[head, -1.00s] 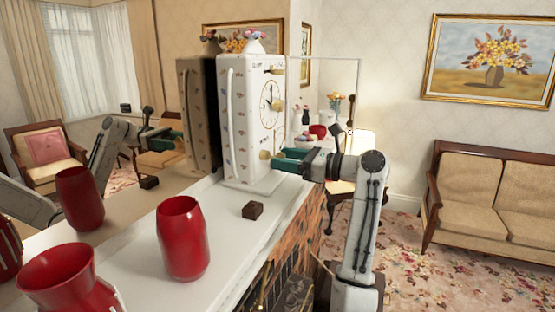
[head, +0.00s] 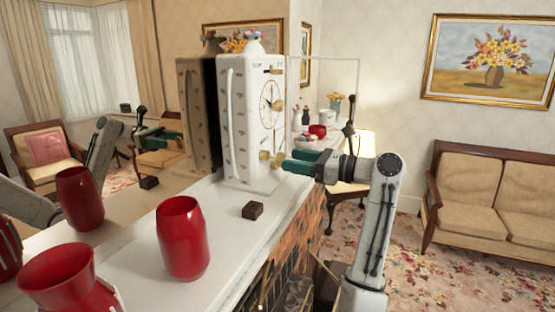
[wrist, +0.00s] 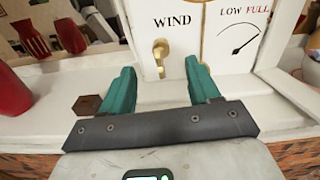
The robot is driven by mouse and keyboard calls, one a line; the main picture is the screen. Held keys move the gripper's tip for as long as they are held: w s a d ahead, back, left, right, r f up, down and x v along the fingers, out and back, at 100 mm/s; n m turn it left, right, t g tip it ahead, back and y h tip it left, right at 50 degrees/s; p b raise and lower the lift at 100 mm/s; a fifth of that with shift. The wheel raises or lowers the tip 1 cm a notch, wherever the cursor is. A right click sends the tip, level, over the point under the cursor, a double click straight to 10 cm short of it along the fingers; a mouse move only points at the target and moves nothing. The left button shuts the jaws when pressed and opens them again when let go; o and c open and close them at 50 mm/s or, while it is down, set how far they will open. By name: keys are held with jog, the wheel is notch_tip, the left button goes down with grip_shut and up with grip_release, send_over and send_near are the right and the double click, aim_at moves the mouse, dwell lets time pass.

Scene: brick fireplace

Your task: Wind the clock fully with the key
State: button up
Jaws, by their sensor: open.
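The white clock (head: 236,130) with small painted flowers stands upright on the mantel, its round dial (head: 270,103) facing right. A brass key (wrist: 161,52) sticks out of its lower front under the word WIND; it shows in the head view (head: 266,157) too. To its right in the wrist view is a LOW–FULL gauge (wrist: 238,38) with its needle pointing up and right. My gripper (wrist: 161,70) has green fingers, open and empty. It is just in front of the key, which lies between the fingertips in the picture and looks clear of both.
A small dark block (head: 252,211) lies on the white mantel (head: 225,235) in front of the clock. Red vases (head: 182,238) stand nearer me. A mirror behind the mantel repeats the clock and arm.

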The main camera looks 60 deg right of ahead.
jog(key=shift+s+d, duration=0.15)
jog(key=shift+s, duration=1.9)
